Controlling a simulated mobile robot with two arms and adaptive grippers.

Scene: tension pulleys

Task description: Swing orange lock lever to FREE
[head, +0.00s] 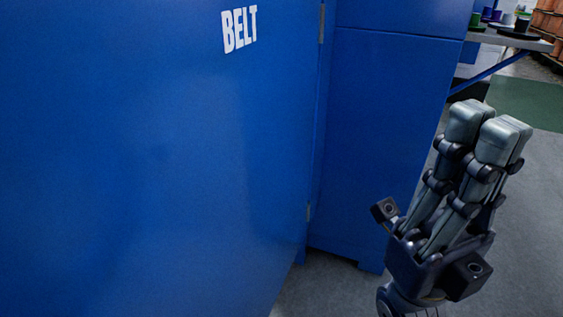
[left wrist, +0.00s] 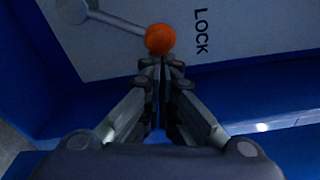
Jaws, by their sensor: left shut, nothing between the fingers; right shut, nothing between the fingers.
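The lock lever shows in the left wrist view. It has a round orange knob (left wrist: 160,39) on a thin grey rod (left wrist: 118,23) that runs up and left to a round grey pivot (left wrist: 72,8). The knob is beside the black word LOCK (left wrist: 201,31) on a grey panel (left wrist: 100,58). No FREE marking is in view. My left gripper (left wrist: 163,62) is shut and empty, its fingertips right at the knob's lower edge in the picture; I cannot tell whether they touch it. My right gripper (head: 487,128) is shut and empty in the head view, fingers pointing up.
A large blue door marked BELT (head: 239,29) fills the left of the head view. A blue cabinet side (head: 385,130) stands beside it, left of my right gripper. A table (head: 500,38) with small items is at the upper right. Grey floor (head: 530,220) is clear at the right.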

